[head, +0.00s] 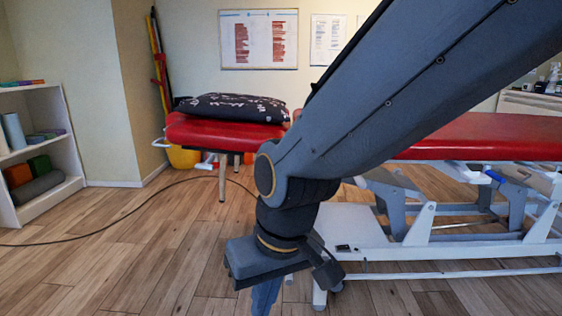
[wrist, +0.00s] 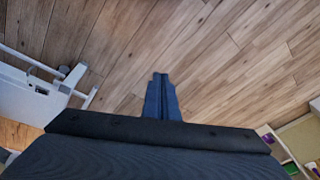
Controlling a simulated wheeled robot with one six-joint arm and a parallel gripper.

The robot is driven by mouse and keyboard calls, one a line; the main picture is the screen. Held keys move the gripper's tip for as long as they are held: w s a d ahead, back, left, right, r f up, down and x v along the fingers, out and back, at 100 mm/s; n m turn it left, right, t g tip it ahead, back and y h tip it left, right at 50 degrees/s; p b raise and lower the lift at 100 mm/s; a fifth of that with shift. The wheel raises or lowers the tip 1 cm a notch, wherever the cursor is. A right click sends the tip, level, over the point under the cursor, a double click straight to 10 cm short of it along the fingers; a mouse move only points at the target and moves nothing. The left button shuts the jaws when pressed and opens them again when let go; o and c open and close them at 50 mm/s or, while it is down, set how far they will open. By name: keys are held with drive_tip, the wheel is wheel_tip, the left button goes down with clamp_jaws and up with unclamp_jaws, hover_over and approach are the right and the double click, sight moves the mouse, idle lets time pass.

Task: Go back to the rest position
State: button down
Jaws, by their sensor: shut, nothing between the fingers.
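My gripper (head: 266,297) hangs low in the middle of the head view, at the lower end of my arm, with its fingertips cut off by the bottom edge. In the wrist view my gripper (wrist: 160,80) points out over bare wooden floor. Its two blue fingers are together, with nothing between them. It is apart from the furniture.
A red treatment table (head: 480,137) on a white wheeled frame (head: 375,240) stands right of and behind my arm. A dark patterned pillow (head: 232,107) lies on its left section. A white shelf (head: 50,150) stands at left. A cable (head: 110,222) crosses the floor. The front-left floor is clear.

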drive_tip(key=s+d+r+g, duration=0.1)
drive_tip(key=s+d+r, duration=0.1)
drive_tip(key=s, duration=0.6)
drive_tip(key=d+r+m+p, duration=0.2)
drive_tip(key=d+r+p, duration=0.4)
drive_tip(key=r+p, duration=0.3)
drive_tip(key=d+r+m+h+p, duration=0.1)
drive_tip(key=d+r+p, duration=0.6)
drive_tip(key=p, duration=0.9)
drive_tip(key=d+r+m+h+p, duration=0.1)
drive_tip(key=d+r+m+p, duration=0.1)
drive_tip(key=d+r+p, duration=0.5)
wheel_tip(320, 180, up, 6)
drive_tip(key=p, duration=0.6)
drive_tip(key=shift+w+d+f+m, duration=0.15)
drive_tip(key=shift+d+f+m, duration=0.05)
drive_tip(key=shift+m, duration=0.2)
drive_tip(key=shift+a, duration=0.1)
